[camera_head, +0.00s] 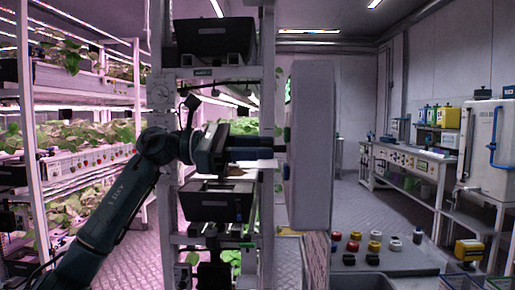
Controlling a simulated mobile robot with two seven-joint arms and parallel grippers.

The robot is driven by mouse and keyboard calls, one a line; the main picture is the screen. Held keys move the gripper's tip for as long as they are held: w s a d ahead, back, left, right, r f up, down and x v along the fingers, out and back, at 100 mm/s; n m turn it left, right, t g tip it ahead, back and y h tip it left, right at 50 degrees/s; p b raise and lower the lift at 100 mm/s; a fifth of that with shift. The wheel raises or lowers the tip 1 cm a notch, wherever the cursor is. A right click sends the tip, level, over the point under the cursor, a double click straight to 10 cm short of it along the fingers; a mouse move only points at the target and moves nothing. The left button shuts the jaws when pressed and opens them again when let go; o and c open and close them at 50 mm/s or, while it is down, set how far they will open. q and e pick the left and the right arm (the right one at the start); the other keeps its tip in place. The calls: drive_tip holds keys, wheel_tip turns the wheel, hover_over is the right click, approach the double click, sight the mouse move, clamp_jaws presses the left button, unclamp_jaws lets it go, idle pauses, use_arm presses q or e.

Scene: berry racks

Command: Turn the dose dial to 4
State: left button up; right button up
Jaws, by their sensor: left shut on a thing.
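My left arm comes in from the lower left, and its dark gripper (280,147) points right at the left edge of a tall grey cabinet (312,145). The fingers are shut at that edge, where the dose dial appears to be. The dial itself is hidden by the fingers and too small to make out. No numbers or pointer can be read, so its setting cannot be told. My right gripper is not in view.
A plant rack with black bins (215,205) stands behind my left arm. A grey console (385,262) with several red, yellow and black knobs lies low right of the cabinet. A bench (410,155) and white tank (490,145) line the right wall. Open floor lies between.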

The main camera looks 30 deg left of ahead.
use_arm(q)
drive_tip(key=o, duration=1)
drive_tip(key=shift+c, duration=0.2)
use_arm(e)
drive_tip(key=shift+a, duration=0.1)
use_arm(q)
drive_tip(key=b+v, duration=0.2)
drive_tip(key=v, duration=1.1)
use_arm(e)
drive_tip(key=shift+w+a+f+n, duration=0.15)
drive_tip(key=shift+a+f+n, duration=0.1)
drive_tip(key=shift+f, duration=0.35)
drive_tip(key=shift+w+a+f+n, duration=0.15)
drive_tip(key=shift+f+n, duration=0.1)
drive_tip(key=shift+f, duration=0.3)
use_arm(q)
drive_tip(key=shift+a, duration=0.1)
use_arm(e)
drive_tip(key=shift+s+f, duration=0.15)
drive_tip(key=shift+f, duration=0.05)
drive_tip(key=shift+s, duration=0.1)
